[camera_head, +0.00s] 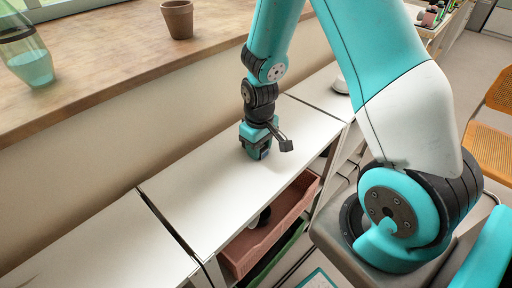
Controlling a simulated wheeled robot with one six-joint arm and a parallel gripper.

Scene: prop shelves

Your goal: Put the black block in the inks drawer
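My gripper (257,151) points down just above the white shelf top, near its back middle. Its fingers are small and dark here, and I cannot tell whether they are open or shut, or hold anything. I cannot make out the black block for certain. A reddish-pink drawer (291,207) is pulled out below the shelf top's front edge. A dark object (262,216) shows partly inside it, cut off by the shelf top. A green drawer (284,250) shows below it. No label is readable, so I cannot tell which is the inks drawer.
The white shelf top (205,205) is bare around my gripper. A wooden sill (110,50) behind holds a brown pot (177,19) and a glass vessel (28,62) with teal liquid. An orange chair (490,150) stands at the right.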

